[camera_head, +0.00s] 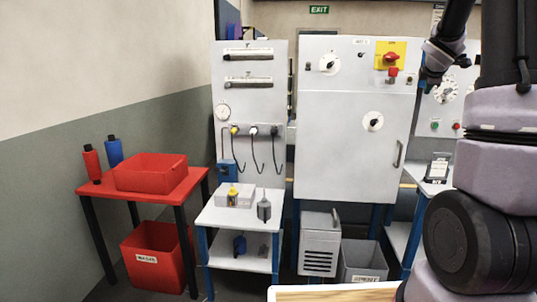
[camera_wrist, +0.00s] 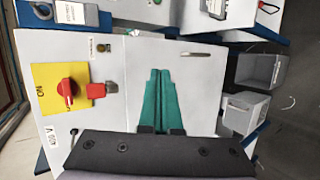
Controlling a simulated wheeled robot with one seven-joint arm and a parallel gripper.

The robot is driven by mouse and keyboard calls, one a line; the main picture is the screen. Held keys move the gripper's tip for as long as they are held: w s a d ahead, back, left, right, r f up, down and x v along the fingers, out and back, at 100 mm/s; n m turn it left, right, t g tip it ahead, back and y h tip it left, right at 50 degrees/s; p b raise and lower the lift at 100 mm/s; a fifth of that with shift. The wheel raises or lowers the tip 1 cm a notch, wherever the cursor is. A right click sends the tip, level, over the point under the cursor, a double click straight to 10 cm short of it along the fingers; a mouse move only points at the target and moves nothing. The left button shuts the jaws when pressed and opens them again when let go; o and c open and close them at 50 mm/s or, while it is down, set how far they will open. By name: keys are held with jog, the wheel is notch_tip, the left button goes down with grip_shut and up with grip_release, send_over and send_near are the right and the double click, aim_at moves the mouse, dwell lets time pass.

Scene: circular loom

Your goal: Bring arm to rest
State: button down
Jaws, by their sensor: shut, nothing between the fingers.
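My gripper (camera_wrist: 160,76) shows in the wrist view with its two green fingers together and nothing between them. It points toward the front of the white cabinet (camera_wrist: 205,110), apart from it as far as I can tell. In the head view my arm (camera_head: 447,48) reaches in from the top right, in front of the cabinet's (camera_head: 335,135) upper right edge. The fingers are hard to make out there.
The cabinet bears a red switch on a yellow plate (camera_head: 399,46) and a door handle (camera_head: 398,154). A red table (camera_head: 190,180) with a red bin (camera_head: 150,172) stands left. A small white table (camera_head: 215,215) stands mid-left. A wooden surface (camera_head: 335,293) lies at the bottom edge.

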jog(key=s+a+m+g+y, duration=0.1)
jog(key=s+a+m+y, duration=0.2)
jog(key=s+a+m, duration=0.6)
jog(key=s+a+m+g+y, duration=0.2)
jog(key=s+a+m, duration=0.7)
jog(key=s+a, duration=1.2)
jog(key=s+y, duration=0.2)
jog(key=s, duration=0.3)
jog(key=shift+s+a+r+y, duration=0.15)
jog(key=shift+a+r+y, duration=0.1)
jog(key=shift+y, duration=0.05)
